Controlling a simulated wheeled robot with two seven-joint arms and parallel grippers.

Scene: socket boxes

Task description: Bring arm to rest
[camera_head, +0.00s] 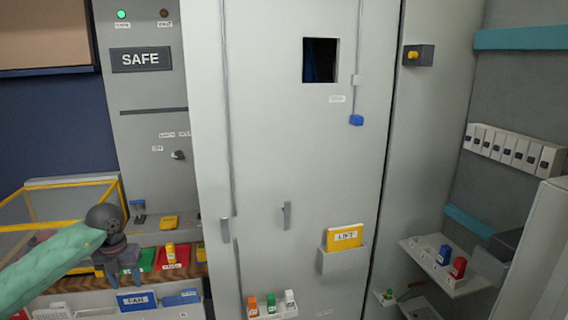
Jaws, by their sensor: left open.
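My left arm comes in from the left in a green sleeve. My left gripper (122,272) hangs at its end, at the lower left, in front of the colored trays on the shelf. It is open, and I see nothing held in it. It is small and dark, so the gap between its fingers is hard to make out. My right arm and gripper are not in view.
A tall grey cabinet (265,150) fills the middle. A yellow-framed clear box (60,205) stands left, close to my arm. A small shelf (447,267) with blue and red pieces juts out right. A yellow LIFT booklet (344,238) sits in a holder.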

